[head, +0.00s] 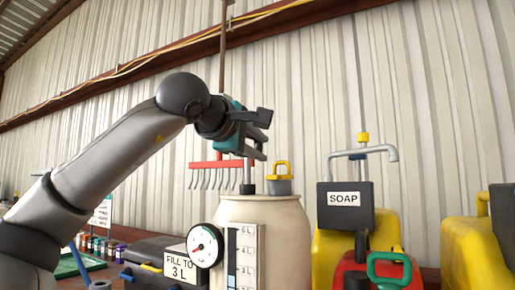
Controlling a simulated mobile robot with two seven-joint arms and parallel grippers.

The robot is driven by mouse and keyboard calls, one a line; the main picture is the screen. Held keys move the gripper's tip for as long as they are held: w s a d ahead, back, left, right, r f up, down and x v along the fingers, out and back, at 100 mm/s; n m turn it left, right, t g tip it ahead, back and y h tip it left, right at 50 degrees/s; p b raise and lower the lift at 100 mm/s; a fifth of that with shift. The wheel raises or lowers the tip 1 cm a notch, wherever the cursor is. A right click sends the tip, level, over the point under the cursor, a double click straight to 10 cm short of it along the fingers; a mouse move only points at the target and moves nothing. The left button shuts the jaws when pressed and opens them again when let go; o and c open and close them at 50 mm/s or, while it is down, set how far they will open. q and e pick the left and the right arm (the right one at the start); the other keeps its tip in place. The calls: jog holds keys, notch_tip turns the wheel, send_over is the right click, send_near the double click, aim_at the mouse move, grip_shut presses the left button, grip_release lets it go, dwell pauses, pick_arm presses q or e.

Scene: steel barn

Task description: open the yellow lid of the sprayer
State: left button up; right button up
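The sprayer (281,222) is a cream tank in the lower middle of the head view, with a round pressure gauge (205,246) and a level scale on its front. A yellow lid (278,170) with a loop handle sits on a grey neck on top of the tank. My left gripper (264,136) is above the tank, a little up and left of the lid and apart from it in the picture. Its dark fingers point right and are spread, with nothing between them. My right gripper is not in view.
A red rake head (222,165) hangs behind. A black SOAP box (345,206) and yellow containers (470,257) stand at right. A "FILL TO 3 L" sign (182,266) is at left.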

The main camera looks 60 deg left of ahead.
pick_arm(q)
jog(key=shift+o, duration=0.2)
jog(key=v, duration=1.5)
jog(key=shift+p, duration=0.4)
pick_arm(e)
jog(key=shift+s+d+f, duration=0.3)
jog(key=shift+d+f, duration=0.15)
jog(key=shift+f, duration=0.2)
pick_arm(q)
jog(key=shift+d+r, duration=0.1)
